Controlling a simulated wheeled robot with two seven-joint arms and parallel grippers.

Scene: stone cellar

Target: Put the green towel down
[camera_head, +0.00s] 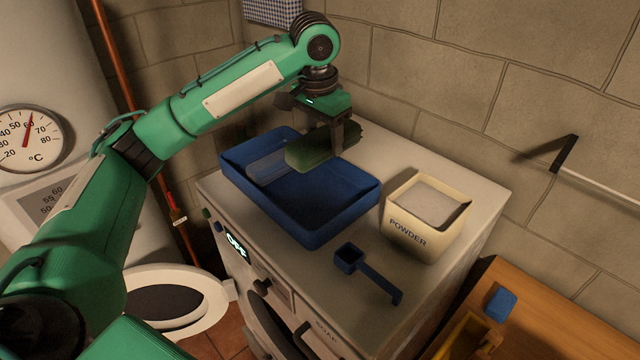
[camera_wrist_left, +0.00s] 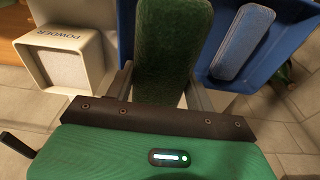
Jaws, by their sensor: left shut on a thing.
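The green towel (camera_head: 308,151) is a dark green folded roll. My left gripper (camera_head: 340,145) is shut on it and holds it over the blue tray (camera_head: 343,212) on top of the washing machine. In the left wrist view the towel (camera_wrist_left: 172,45) sits between the fingers of my left gripper (camera_wrist_left: 160,88), with the blue tray behind it. A blue-grey folded towel (camera_head: 268,167) lies in the left part of the tray, and it also shows in the left wrist view (camera_wrist_left: 243,42). Whether the green towel touches the tray cannot be told. My right gripper is not in view.
A cream powder box (camera_head: 408,236) stands right of the tray on the washing machine (camera_head: 452,262). A blue scoop (camera_head: 373,273) lies in front. A wooden table (camera_head: 540,320) holds a blue block (camera_head: 500,304). A stone wall closes the back.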

